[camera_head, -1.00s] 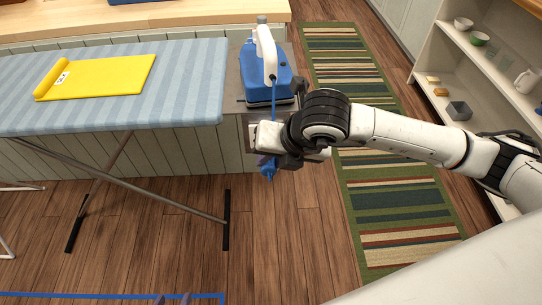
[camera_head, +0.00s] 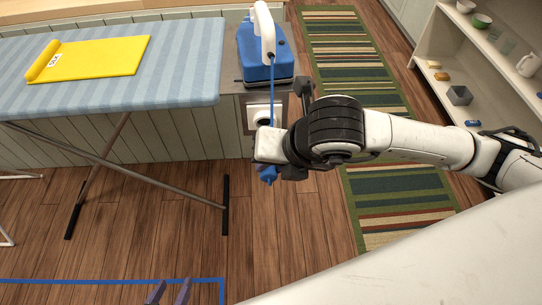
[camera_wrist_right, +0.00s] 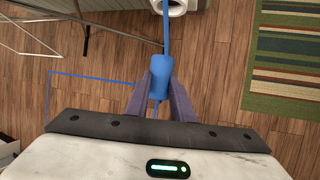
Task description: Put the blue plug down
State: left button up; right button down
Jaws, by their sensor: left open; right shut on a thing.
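The blue plug (camera_wrist_right: 158,84) is held between the purple fingers of my right gripper (camera_wrist_right: 159,98) in the right wrist view. In the head view the plug (camera_head: 268,176) shows below the right gripper's white and black wrist, which hides part of it and the fingers. A blue cord (camera_head: 272,90) runs from the plug up to the blue and white iron (camera_head: 263,62). My left gripper (camera_head: 170,293) shows only its two fingertips at the bottom edge of the head view. They are apart and empty. A blue outlined rectangle (camera_head: 110,281) lies on the wooden floor.
A white wall socket (camera_head: 262,112) is on the cabinet side behind the right gripper. The ironing board (camera_head: 185,70) with a folded yellow cloth (camera_head: 95,58) is at left, its legs reaching the floor. A striped rug (camera_head: 400,198) and shelves (camera_head: 465,65) are at right.

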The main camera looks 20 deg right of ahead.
dwell(0.7)
jog(key=n+y, duration=0.1)
jog(key=n, duration=0.1)
jog(key=f+n+g, duration=0.1)
jog(key=n, duration=0.1)
jog(key=shift+s+d+n+y, duration=0.2)
jog(key=shift+n+y, duration=0.1)
jog(key=shift+y, duration=0.1)
jog(key=n+g, duration=0.1)
jog(key=n, duration=0.1)
jog(key=n+g+y, duration=0.1)
jog(key=n, duration=0.1)
jog(key=n+g, duration=0.1)
jog(key=n, duration=0.1)
jog(key=shift+s+d+f+y, duration=0.2)
jog(key=shift+s+f+y, duration=0.1)
jog(key=shift+s+y, duration=0.1)
jog(key=s+d+r+n+g+h, duration=0.1)
jog(key=d+r+n+g+h, duration=0.1)
jog(key=n, duration=1.3)
jog(key=d+r+n+g+h, duration=0.3)
jog(key=d+r+n+h, duration=0.2)
jog(key=n, duration=1)
jog(key=shift+s+d+r+g+h+p, duration=0.2)
jog(key=shift+s+r+g+h+p, duration=0.15)
jog(key=shift+r+h, duration=0.8)
jog(key=shift+f, duration=0.3)
